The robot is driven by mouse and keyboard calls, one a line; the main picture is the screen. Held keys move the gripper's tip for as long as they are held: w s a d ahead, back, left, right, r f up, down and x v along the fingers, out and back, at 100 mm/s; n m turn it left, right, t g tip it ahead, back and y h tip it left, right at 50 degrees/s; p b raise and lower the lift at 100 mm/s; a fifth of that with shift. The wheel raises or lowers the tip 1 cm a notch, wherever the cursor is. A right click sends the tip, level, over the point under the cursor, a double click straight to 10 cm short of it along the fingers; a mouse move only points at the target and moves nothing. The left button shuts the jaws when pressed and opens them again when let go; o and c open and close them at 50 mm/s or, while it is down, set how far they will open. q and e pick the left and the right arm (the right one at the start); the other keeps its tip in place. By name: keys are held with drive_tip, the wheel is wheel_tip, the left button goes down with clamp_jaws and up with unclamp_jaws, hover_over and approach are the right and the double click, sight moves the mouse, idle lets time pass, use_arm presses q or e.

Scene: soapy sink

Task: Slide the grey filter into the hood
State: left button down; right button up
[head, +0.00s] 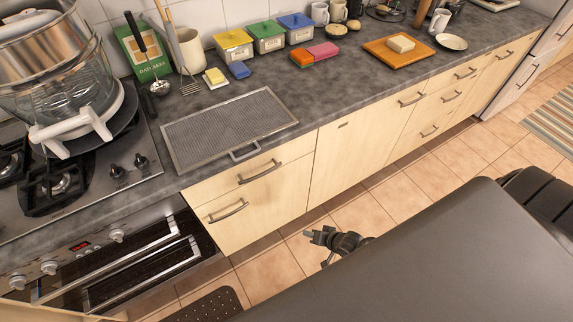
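The grey filter (229,126) is a flat rectangular mesh panel with a metal frame. It lies on the dark counter, right of the stove, with its small loop handle (244,153) at the front edge. The hood is not in view. My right gripper (318,242) is small and dark, low in front of the cabinets above the tiled floor, well apart from the filter. My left gripper is not in view.
A glass and metal steamer (62,82) stands on the gas stove (85,175) at left. Behind the filter are a green box (143,50), a butter piece (215,77), a blue sponge (238,70) and coloured-lid tins (267,38).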

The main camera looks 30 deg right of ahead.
drive_tip(key=w+r+m+t+y, duration=0.1)
drive_tip(key=w+r+m+t, duration=0.1)
drive_tip(key=w+r, duration=0.45)
drive_tip(key=m+t+y, duration=0.2)
drive_tip(key=m+y, duration=0.1)
drive_tip(key=y, duration=0.3)
approach(247, 156)
drive_tip(key=p+x, duration=0.1)
drive_tip(key=x, duration=0.7)
drive_tip(key=shift+a+f+p, duration=0.1)
drive_tip(key=shift+f+p, duration=0.05)
drive_tip(key=shift+p, duration=0.25)
drive_tip(key=c, duration=0.7)
clamp_jaws()
